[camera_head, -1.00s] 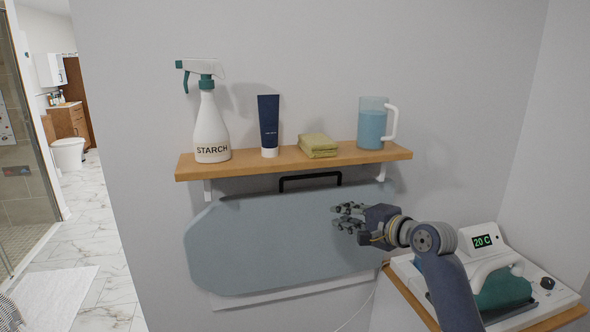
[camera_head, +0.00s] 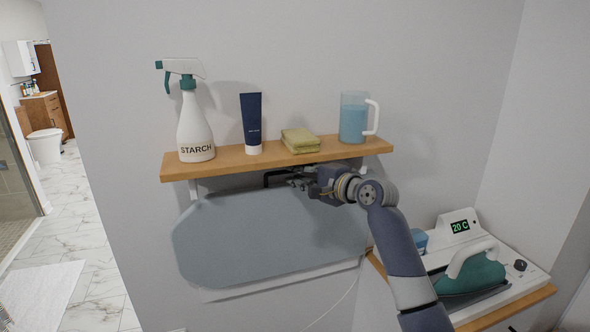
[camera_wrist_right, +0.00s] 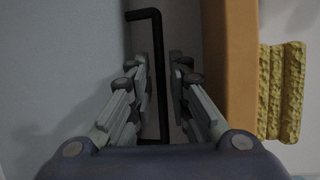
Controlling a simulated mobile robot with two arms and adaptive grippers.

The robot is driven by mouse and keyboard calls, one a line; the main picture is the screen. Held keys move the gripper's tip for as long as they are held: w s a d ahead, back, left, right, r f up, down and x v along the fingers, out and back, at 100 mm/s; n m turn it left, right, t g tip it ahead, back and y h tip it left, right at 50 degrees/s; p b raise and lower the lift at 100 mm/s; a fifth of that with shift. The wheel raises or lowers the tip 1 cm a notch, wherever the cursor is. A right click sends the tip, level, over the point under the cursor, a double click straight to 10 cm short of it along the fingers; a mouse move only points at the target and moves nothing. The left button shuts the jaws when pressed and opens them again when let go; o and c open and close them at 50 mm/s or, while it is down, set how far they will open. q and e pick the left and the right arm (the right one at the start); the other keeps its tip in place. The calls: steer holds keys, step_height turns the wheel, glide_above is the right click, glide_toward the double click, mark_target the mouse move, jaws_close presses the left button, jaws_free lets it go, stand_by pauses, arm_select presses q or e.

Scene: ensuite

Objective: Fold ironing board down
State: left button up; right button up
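The grey-blue ironing board (camera_head: 260,240) is folded up flat against the wall below the shelf. Its black handle (camera_head: 272,175) is at its top edge, partly hidden by my right gripper (camera_head: 296,181). In the right wrist view the handle (camera_wrist_right: 158,75) runs between the two spread fingers of the right gripper (camera_wrist_right: 159,75). The fingers are open, one on each side of the bar; I cannot tell whether they touch it. My left gripper is in no view.

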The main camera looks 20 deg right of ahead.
steer(key=shift+x, duration=0.75)
jaws_close()
steer(key=shift+a+f, duration=0.1)
steer(key=shift+f, duration=0.05)
